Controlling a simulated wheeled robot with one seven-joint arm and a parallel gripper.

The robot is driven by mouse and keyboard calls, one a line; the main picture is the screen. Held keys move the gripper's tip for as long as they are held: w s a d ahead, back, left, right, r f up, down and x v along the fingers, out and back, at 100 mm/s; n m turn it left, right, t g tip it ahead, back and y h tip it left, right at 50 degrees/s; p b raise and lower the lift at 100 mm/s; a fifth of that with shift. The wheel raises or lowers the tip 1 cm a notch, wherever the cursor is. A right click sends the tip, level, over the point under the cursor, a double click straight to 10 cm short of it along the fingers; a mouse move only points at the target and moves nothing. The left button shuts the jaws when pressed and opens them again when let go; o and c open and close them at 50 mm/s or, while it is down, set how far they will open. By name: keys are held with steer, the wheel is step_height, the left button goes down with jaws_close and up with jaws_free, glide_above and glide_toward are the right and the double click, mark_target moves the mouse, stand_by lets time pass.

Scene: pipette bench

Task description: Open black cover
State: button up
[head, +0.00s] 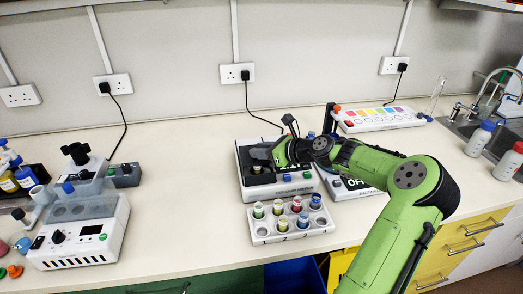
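A light grey bench device (248,190) stands near the middle of the bench, with dark parts on top. What looks like the black cover (258,177) is on its top left, partly hidden by my gripper, so I cannot tell how far it is open or shut. My gripper (262,154) reaches in from the right and is directly over or at this dark part. Its fingers are too small and dark to tell whether they are open or touch the cover.
A white rack (262,238) with several coloured vials stands in front of the device. A white instrument (85,240) stands at left. Free bench (180,180) lies between. Bottles and a sink are at right.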

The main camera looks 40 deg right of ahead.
jaws_close()
steer(key=shift+w+d+r+p, duration=0.1)
steer(key=shift+w+r+p, duration=0.15)
steer(key=shift+p, duration=0.15)
steer(key=w+d+p, duration=0.1)
steer(key=w+p, duration=0.1)
steer(key=w+d+p, duration=0.1)
steer(key=w+p, duration=0.1)
steer(key=w+d+p, duration=0.1)
steer(key=w+p, duration=0.1)
steer(key=shift+w+d+f, duration=0.15)
steer(key=shift+w, duration=0.2)
steer(key=o, duration=0.8)
jaws_free()
steer(key=shift+s, duration=0.1)
steer(key=shift+c, duration=0.2)
